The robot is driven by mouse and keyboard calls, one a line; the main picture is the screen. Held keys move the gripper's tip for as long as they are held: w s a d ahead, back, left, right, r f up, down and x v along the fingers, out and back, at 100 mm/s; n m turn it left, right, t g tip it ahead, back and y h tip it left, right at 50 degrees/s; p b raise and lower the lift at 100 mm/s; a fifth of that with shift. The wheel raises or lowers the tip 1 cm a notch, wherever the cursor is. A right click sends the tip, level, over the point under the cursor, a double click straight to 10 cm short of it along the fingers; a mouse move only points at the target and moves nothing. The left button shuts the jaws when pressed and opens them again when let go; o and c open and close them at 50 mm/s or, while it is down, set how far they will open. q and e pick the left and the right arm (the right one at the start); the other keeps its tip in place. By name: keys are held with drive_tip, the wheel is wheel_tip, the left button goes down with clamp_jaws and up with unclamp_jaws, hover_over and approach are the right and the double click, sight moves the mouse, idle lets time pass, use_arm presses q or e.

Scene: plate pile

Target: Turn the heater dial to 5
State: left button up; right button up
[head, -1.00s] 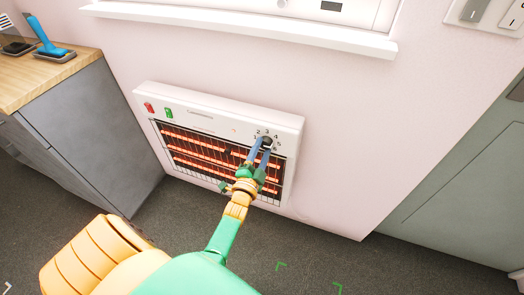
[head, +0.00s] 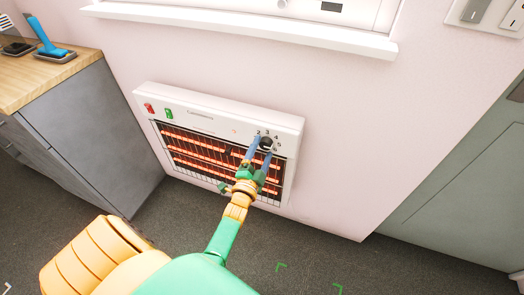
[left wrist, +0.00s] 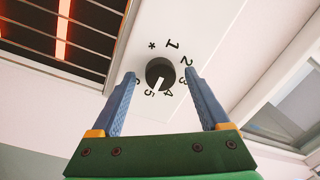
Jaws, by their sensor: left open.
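The wall heater (head: 219,121) has a dark round dial (head: 266,143) at its upper right corner. In the left wrist view the dial (left wrist: 160,72) is ringed by a star and printed numbers 1 to 6. Its white pointer mark is directed at, or very near, the 5. My left gripper (head: 261,151) is at the dial, its blue fingers apart. In the left wrist view its fingertips (left wrist: 160,77) stand on either side of the dial with gaps to it. My right gripper is in neither current view.
The heater has a red switch (head: 149,108) and a green switch (head: 169,113) at its upper left. Its orange bars glow behind a wire grille. A grey cabinet (head: 95,125) stands to the left, and a white ledge (head: 250,30) juts out above.

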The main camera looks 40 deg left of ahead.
use_arm(q)
drive_tip(key=v, duration=0.7)
drive_tip(key=shift+p, duration=0.35)
drive_tip(key=shift+f, duration=0.1)
drive_tip(key=s+d+f+n+g+h+p, duration=0.2)
drive_tip(key=s+d+f+g, duration=0.15)
drive_tip(key=f, duration=0.35)
drive_tip(key=s+d+f+n+g+h+p, duration=0.1)
drive_tip(key=s+d+f+g+h+p, duration=0.2)
drive_tip(key=f, duration=0.4)
drive_tip(key=s+f+n+g, duration=0.1)
drive_tip(key=s+f+g, duration=0.2)
drive_tip(key=s, duration=0.5)
drive_tip(key=s+d+f+n+g+p, duration=0.1)
drive_tip(key=s+f+g, duration=0.2)
drive_tip(key=s, duration=0.6)
drive_tip(key=s+f+n+g+p, duration=0.1)
drive_tip(key=s+f+g, duration=0.2)
drive_tip(key=s, duration=0.5)
drive_tip(key=shift+s+d+f+g, duration=0.3)
drive_tip(key=shift+d+g, duration=0.05)
drive_tip(key=shift+g, duration=0.3)
